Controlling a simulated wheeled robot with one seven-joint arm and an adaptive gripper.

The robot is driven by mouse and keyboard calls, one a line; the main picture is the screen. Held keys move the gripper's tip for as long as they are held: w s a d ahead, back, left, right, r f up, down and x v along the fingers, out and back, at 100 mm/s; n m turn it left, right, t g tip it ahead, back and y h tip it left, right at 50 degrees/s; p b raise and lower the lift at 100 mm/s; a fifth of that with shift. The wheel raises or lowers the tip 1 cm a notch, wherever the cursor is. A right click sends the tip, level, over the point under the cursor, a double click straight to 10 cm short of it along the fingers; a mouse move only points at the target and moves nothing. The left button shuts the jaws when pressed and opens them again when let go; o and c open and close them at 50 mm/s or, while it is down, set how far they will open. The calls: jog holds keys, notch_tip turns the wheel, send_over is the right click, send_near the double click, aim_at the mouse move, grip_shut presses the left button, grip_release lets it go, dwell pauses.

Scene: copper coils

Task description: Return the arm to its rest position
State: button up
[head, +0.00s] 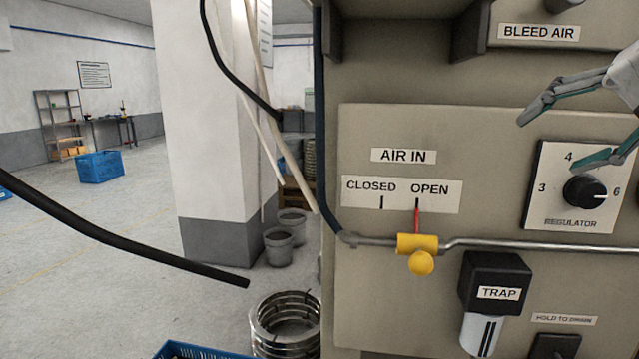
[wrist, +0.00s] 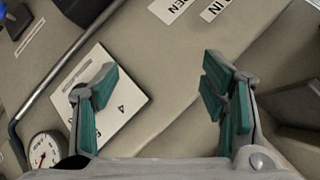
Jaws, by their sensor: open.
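My gripper (head: 572,128) enters from the right edge in the head view, with its teal-padded fingers spread and nothing between them. It is in front of the panel by the regulator plate (head: 538,205), and the lower finger overlaps the area just above the black regulator knob (head: 585,191). In the wrist view my gripper (wrist: 165,95) is also open and empty, facing the beige panel (wrist: 180,60). There the regulator plate (wrist: 125,95) lies behind the left finger, and the knob is mostly hidden.
A yellow valve handle (head: 418,244) sits on the air pipe (head: 540,246), its red pointer (head: 416,217) at OPEN. The black TRAP unit (head: 496,275) hangs below. A gauge (wrist: 42,150) shows in the wrist view. Metal coils (head: 286,325) and a blue crate (head: 190,351) stand lower left.

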jog(key=s+a+f+n+g, duration=0.2)
jog(key=s+a+f+n, duration=0.1)
jog(key=f, duration=0.4)
jog(key=s+a+f+n+g+h, duration=0.1)
jog(key=s+a+f+n+g, duration=0.1)
jog(key=s+a+f, duration=0.3)
jog(key=s+a+f+n+g+h+p, duration=0.1)
jog(key=s+a+f+n+g, duration=0.1)
jog(key=s+a+f+n, duration=0.2)
jog(key=s+a+f, duration=0.1)
jog(key=s+f, duration=0.2)
jog(key=f, duration=0.3)
jog(key=shift+s+f, duration=0.25)
jog(key=shift+f, duration=0.1)
